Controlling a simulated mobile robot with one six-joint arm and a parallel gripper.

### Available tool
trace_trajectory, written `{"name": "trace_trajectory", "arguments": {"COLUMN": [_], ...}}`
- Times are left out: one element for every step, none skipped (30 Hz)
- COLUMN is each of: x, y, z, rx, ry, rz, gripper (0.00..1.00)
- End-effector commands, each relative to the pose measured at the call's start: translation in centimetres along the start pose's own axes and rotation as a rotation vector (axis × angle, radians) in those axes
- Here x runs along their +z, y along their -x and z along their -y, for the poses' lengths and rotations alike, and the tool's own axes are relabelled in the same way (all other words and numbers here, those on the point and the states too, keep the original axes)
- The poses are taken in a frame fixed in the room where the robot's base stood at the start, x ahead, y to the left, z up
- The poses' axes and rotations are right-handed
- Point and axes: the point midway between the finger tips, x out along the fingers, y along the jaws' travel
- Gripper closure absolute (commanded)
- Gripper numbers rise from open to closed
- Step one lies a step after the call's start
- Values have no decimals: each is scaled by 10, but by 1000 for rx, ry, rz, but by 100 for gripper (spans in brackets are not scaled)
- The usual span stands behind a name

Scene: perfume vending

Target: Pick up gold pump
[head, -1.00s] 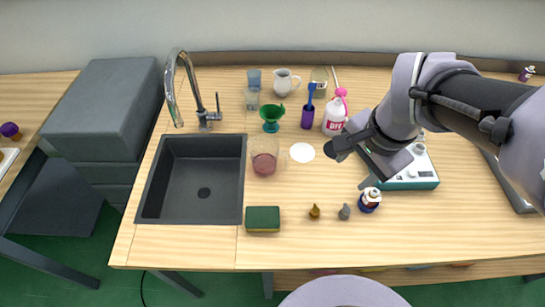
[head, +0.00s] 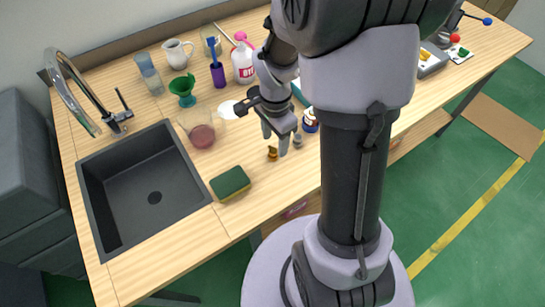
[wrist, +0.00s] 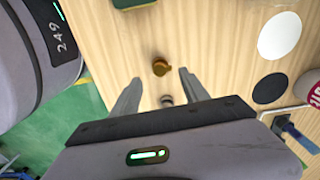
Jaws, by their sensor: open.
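The gold pump (head: 272,153) stands on the wooden counter near its front edge. In the wrist view, the gold pump (wrist: 160,68) lies between and just beyond my fingertips. My gripper (head: 275,144) is open, empty and pointing down close to the pump. The open fingers of my gripper (wrist: 160,76) also show in the wrist view, one on each side. A grey pump (head: 297,141) stands to the right of the gold one. In the wrist view the grey pump (wrist: 167,101) is partly hidden by the gripper body.
A green and yellow sponge (head: 230,183) lies to the left, beside the dark sink (head: 84,200). A beaker with reddish liquid (head: 201,135) and a white disc (head: 229,110) are farther back. Counter around the gold pump is clear.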

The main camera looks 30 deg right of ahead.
Motion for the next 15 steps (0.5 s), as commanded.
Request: {"name": "trace_trajectory", "arguments": {"x": [0, 0, 0, 0, 1, 1, 1, 1, 1, 1, 1, 0, 0, 0, 0], "y": [-5, -9, -16, -22, -29, -38, -44, -49, -54, -55, -54, -53, -52, -52, -52], "z": [0, 0, 0, 1, 1, 1, 1, 1, 1, 1, 1, 1, 2, 1, 1], "rx": [1, 1, 1, 1, 2, 2, 2, 3, 3, 2, 1, 0, 0, 0, 0], "ry": [0, 0, 0, 0, 0, 0, 0, 1, 1, 1, 1, 1, 1, 1, 1], "rz": [1, 1, 1, 1, 1, 1, 1, 1, 1, 1, 0, 0, 0, 0, 0], "gripper": [47, 47, 47, 47, 47, 47, 47, 47, 47, 47, 47, 47, 47, 47, 47]}}
